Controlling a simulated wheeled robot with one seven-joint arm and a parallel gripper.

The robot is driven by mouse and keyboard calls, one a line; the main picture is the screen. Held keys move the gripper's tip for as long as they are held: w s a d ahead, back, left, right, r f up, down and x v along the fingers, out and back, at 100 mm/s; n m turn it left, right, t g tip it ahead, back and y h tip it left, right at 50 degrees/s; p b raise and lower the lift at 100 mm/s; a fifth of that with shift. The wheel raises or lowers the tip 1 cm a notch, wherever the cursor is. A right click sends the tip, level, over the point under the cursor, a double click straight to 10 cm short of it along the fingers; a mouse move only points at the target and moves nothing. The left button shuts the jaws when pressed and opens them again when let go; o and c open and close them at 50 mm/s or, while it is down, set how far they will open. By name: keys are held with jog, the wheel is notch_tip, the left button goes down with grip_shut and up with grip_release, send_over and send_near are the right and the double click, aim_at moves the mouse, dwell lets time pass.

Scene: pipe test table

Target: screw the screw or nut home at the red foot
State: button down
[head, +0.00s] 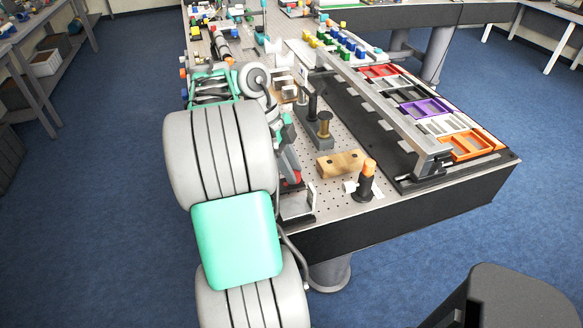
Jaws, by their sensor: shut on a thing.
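My forearm covers much of the table's left front. Beyond it, my slim wrist links slant down to my gripper (289,168), seen small and partly hidden at the front left of the table. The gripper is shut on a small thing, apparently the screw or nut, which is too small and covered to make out. A red part (294,181), apparently the red foot, shows right at the gripper's lower end. I cannot tell how far the screw or nut is in.
A wooden block (341,163) and a dark post with an orange top (367,181) stand right of the gripper. A grey rail (385,112) and coloured trays (468,146) lie right. A metal bracket (299,206) sits at the front edge.

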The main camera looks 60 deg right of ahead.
jog(key=m, duration=0.1)
jog(key=m+y+p, duration=0.1)
jog(key=m+p, duration=0.1)
jog(key=shift+d+r+m, duration=0.2)
jog(key=shift+r+m, duration=0.05)
jog(key=shift+m, duration=0.05)
jog(key=shift+f+m+y, duration=0.25)
jog(key=shift+m+y, duration=0.15)
jog(key=shift+m, duration=0.1)
jog(key=shift+s+d+r+m+t+y+p, duration=0.1)
jog(key=shift+r+m+t+y+p, duration=0.1)
jog(key=shift+m+p, duration=0.3)
jog(key=shift+r+m+t+y+p, duration=0.1)
jog(key=shift+m+y+p, duration=0.15)
jog(key=shift+m, duration=0.45)
jog(key=shift+d+f+m+y+p, duration=0.1)
jog(key=shift+m+y+p, duration=0.25)
jog(key=shift+m, duration=0.55)
jog(key=shift+f+m+t, duration=0.2)
jog(key=shift+m+t, duration=0.1)
jog(key=shift+m, duration=0.2)
jog(key=shift+s+r+m+t+y+p, duration=0.15)
jog(key=shift+m+t+y+p, duration=0.2)
jog(key=shift+m, duration=0.45)
jog(key=m+t, duration=0.1)
jog(key=m, duration=0.2)
jog(key=shift+d+m+y, duration=0.1)
jog(key=shift+m+y, duration=0.15)
jog(key=shift+m, duration=0.05)
